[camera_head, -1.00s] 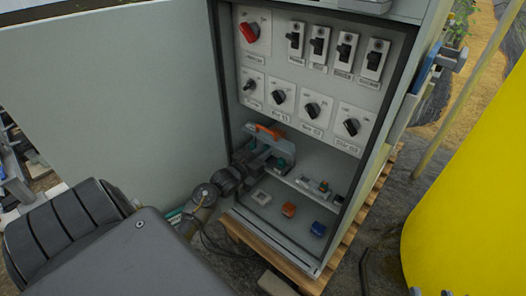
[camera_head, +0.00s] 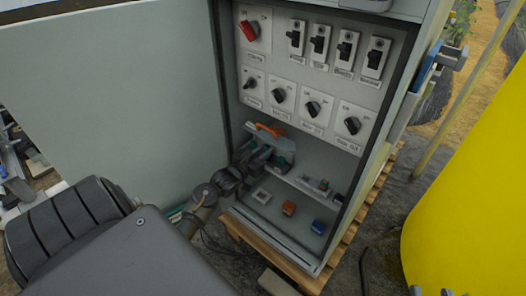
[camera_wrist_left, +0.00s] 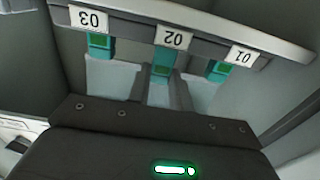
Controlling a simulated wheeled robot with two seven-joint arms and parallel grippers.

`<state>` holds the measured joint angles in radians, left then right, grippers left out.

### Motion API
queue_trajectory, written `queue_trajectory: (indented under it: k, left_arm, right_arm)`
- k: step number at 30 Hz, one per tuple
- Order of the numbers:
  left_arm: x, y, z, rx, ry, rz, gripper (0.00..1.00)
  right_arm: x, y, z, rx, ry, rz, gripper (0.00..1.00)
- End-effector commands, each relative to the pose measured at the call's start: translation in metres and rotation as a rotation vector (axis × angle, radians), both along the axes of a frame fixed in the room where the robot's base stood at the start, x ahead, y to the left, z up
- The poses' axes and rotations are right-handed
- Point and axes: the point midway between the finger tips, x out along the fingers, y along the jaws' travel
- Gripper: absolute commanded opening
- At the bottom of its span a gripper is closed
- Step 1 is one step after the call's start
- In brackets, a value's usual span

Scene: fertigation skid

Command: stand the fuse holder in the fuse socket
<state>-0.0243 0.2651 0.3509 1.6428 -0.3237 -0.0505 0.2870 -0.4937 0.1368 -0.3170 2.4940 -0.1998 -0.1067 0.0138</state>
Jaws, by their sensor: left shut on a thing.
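My left gripper (camera_head: 274,156) reaches into the lower part of the open grey cabinet (camera_head: 346,196). Two more teal pieces show under the labels 03 (camera_wrist_left: 100,44) and 01 (camera_wrist_left: 220,69). I cannot tell whether the held piece touches the labelled rail, or which part is the socket.
A panel of switches and knobs (camera_head: 312,107) is above the gripper. An orange part (camera_head: 270,130) lies just behind it. A shelf with small parts (camera_head: 322,184) is to the right. White (camera_head: 262,196), orange (camera_head: 289,208) and blue (camera_head: 318,227) pieces sit on the cabinet floor.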

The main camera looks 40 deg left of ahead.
Motion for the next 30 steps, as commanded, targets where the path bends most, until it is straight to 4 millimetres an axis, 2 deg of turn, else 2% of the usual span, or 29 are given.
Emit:
queue_trajectory:
  k: [18, 29, 30]
  left_arm:
    - [0.0, 0.0, -0.014, 0.001, 0.001, 0.0, 0.0]
    - [0.0, 0.0, -0.015, 0.001, 0.0, 0.0, 0.0]
    - [0.0, 0.0, -0.015, 0.001, 0.0, 0.0, 0.26]
  right_arm:
    - [0.0, 0.0, -0.008, 0.0, 0.0, 0.0, 0.36]
    - [0.0, 0.0, -0.008, 0.0, 0.0, 0.0, 0.36]
    - [0.0, 0.0, -0.008, 0.0, 0.0, 0.0, 0.36]
